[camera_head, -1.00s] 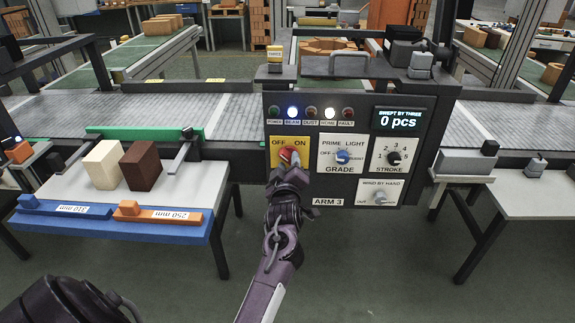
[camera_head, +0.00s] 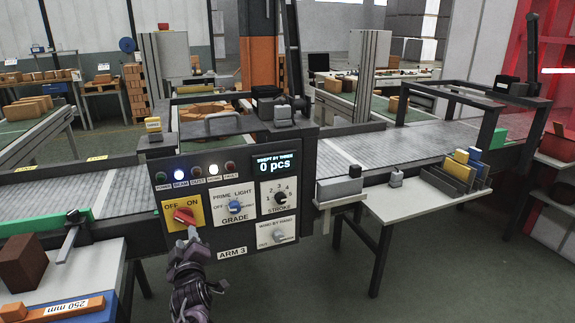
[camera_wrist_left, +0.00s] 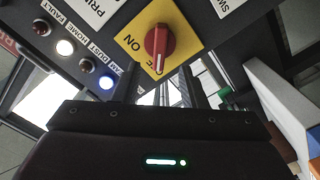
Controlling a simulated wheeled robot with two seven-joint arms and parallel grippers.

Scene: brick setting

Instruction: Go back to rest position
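The grey control panel (camera_head: 222,160) marked ARM 3 stands in the middle of the head view. Its red rotary switch (camera_head: 184,215) sits on a yellow OFF/ON plate and also shows in the left wrist view (camera_wrist_left: 159,45). My left gripper (camera_head: 192,236) is just below and in front of this switch. In the left wrist view its two dark fingers (camera_wrist_left: 160,85) stand apart with nothing between them, and the switch is just beyond their tips. The blue BEAM lamp and white HOME lamp are lit, and the display reads 0 pcs. My right gripper is not in view.
A conveyor (camera_head: 400,150) runs behind the panel. A dark brown block (camera_head: 22,262) stands on the left table, with an orange 250 mm piece (camera_head: 75,307) in front. A white table (camera_head: 410,205) with a coloured block rack (camera_head: 455,172) is at right. Open floor lies between.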

